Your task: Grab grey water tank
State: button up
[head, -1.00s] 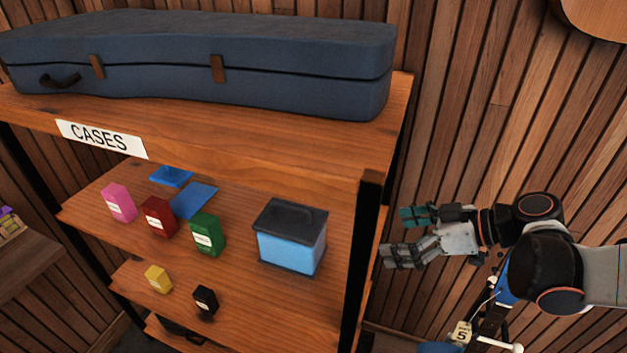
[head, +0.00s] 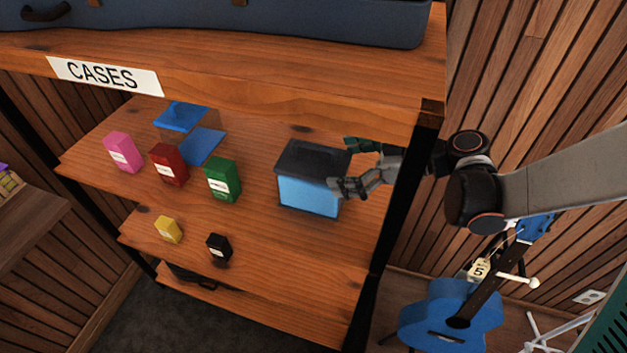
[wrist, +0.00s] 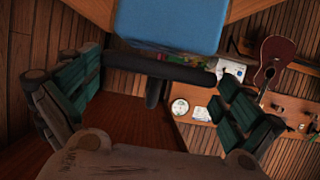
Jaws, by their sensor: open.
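The water tank shows in the head view as a box with a dark grey lid and handle (head: 312,158) and a light blue lower body (head: 305,196). It stands on the right part of the shelf under the CASES sign. My gripper (head: 340,166) is open at the tank's right side, its fingers overlapping the right edge in the picture; I cannot tell if they touch. In the wrist view my gripper (wrist: 158,100) is spread wide, with a dark bar between and beyond the fingers and a blue surface above; I cannot tell which things these are.
The shelf's black post (head: 407,190) stands just right of the tank, beside my arm. Pink (head: 123,152), dark red (head: 169,164) and green (head: 222,179) boxes stand left of it. A blue case (head: 230,22) lies on the top board. A blue guitar (head: 480,312) stands below right.

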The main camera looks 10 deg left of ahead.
aim_at(314, 173)
jog(key=shift+r+b+x, duration=0.15)
jog(key=shift+b+x, duration=0.35)
jog(key=shift+x, duration=0.8)
jog(key=shift+r+b+x, duration=0.2)
jog(key=shift+b+x, duration=0.25)
jog(key=shift+x, duration=0.9)
jog(key=shift+w, duration=0.1)
jog(key=c, duration=1.8)
